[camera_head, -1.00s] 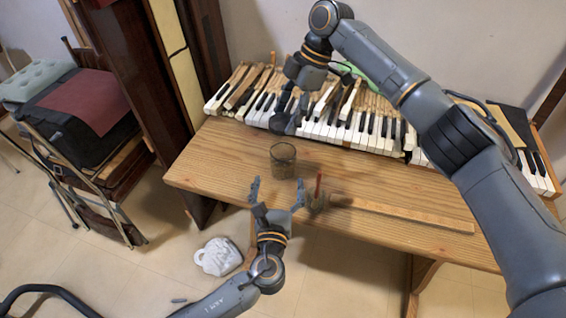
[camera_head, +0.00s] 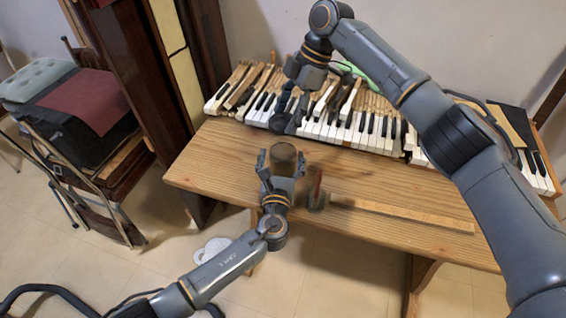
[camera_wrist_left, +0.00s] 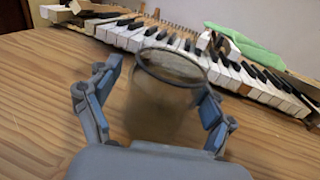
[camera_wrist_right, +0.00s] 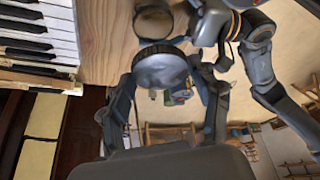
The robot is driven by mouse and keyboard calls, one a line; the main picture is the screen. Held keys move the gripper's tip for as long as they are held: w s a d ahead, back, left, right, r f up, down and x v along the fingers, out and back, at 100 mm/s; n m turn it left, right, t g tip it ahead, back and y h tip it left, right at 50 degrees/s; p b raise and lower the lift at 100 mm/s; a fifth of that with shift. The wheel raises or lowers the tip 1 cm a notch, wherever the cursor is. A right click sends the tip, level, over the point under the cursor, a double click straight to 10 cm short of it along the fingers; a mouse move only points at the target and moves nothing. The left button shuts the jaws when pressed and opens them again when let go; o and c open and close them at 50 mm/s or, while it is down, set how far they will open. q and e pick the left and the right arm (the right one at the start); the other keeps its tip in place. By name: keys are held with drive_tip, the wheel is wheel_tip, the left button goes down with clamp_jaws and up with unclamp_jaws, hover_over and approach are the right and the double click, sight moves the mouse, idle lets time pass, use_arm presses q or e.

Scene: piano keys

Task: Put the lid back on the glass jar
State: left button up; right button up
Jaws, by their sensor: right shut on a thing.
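The glass jar (camera_head: 284,155) stands upright and open at the top on the wooden table. It also shows in the left wrist view (camera_wrist_left: 165,100). My left gripper (camera_head: 281,168) is open, with one finger on each side of the jar; a gap shows between the left finger and the glass in the left wrist view. In the head view the lid (camera_head: 279,123) is small and dark, held near the keyboard's front edge, behind the jar.
The piano keyboard (camera_head: 340,130) with loose keys runs along the table's back. A small pot with a red stick (camera_head: 317,195) stands right of my left gripper, beside a long wooden strip (camera_head: 410,213). The table's left part (camera_head: 210,165) is bare.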

use_arm(q)
drive_tip(key=c, duration=1.3)
drive_tip(key=shift+o, duration=0.2)
use_arm(e)
hover_over(280, 150)
drive_tip(key=d, duration=0.2)
drive_tip(key=shift+w+a+f, duration=0.1)
drive_tip(key=shift+a+f, duration=0.05)
drive_tip(key=shift+f, duration=1.1)
drive_tip(key=shift+w+a+f, duration=0.1)
drive_tip(key=shift+f, duration=1.1)
drive_tip(key=shift+f, duration=0.1)
drive_tip(key=shift+f, duration=0.8)
use_arm(q)
drive_tip(key=shift+f, duration=0.1)
use_arm(e)
drive_tip(key=shift+f, duration=0.55)
